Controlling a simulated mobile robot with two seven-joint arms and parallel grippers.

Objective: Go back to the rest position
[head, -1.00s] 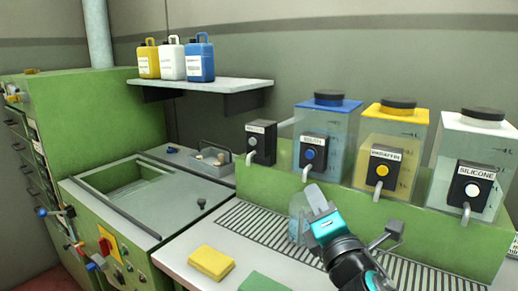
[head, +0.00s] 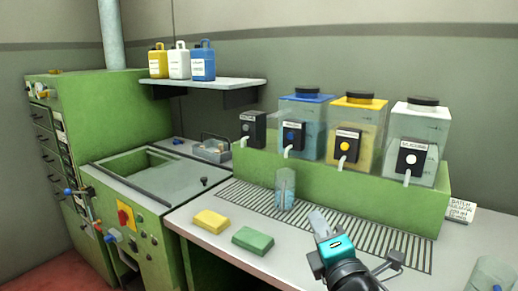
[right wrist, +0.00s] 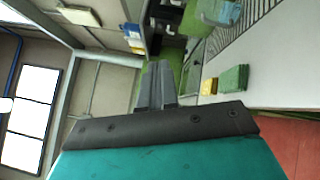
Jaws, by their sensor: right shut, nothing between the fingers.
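My right gripper (head: 318,222) is in front of the slatted drain grate, over the worktop, with its fingers shut and nothing held. In the right wrist view its fingers (right wrist: 154,88) lie together and point away from the camera. A clear container with blue contents (head: 285,188) stands on the grate (head: 330,213), to the left of the gripper and apart from it. My left gripper does not show.
A yellow sponge (head: 210,221) and a green sponge (head: 253,240) lie on the worktop's front left. Tanks with blue (head: 305,120), yellow (head: 355,125) and white (head: 418,140) fronts stand behind the grate. A clear beaker (head: 490,272) stands at the lower right.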

